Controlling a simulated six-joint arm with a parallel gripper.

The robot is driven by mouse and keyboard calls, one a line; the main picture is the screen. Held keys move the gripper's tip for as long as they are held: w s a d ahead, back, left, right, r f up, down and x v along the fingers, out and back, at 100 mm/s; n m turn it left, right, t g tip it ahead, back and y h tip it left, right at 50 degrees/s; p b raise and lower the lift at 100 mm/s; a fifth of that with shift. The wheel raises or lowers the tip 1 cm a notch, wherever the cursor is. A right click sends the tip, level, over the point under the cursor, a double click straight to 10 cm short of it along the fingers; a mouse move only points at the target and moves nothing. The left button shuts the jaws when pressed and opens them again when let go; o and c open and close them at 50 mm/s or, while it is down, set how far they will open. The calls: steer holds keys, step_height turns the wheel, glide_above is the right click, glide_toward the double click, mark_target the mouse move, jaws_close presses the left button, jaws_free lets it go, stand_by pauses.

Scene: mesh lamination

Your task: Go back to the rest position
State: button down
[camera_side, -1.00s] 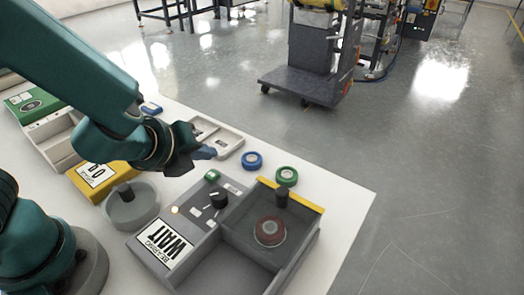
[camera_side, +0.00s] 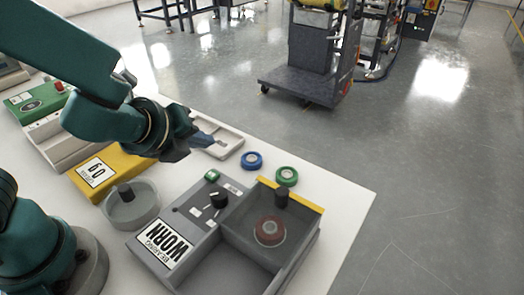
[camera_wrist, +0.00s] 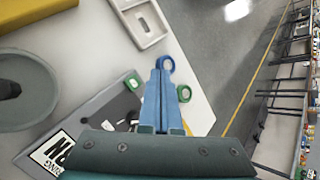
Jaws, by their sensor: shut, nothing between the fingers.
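My gripper (camera_side: 206,140) is shut and empty, held above the white table beside the grey tray (camera_side: 229,146). Its blue fingers (camera_wrist: 160,98) lie together in the wrist view.
A blue ring (camera_side: 252,160) and a green ring (camera_side: 287,176) lie near the table's far edge. A yellow box (camera_side: 104,178), a round grey container (camera_side: 131,207) and a green-topped unit (camera_side: 38,103) stand at left. Floor beyond is open, with a dark cart (camera_side: 309,80).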

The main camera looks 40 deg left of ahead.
steer(key=s+a+r+n+g+y, duration=0.1)
steer(key=s+a+r+n, duration=0.25)
steer(key=n, duration=0.35)
steer(key=s+a+r+n+y, duration=0.1)
steer(key=s+a+r+n, duration=0.1)
steer(key=a+n, duration=0.35)
steer(key=s+d+n+g+h, duration=0.2)
steer(key=s+d+n+h, duration=0.2)
steer(key=n, duration=0.8)
steer(key=s+d, duration=0.2)
steer(key=s, duration=0.1)
steer(key=shift+d+f, duration=0.15)
steer(key=shift+d, duration=0.1)
steer(key=shift+s, duration=0.1)
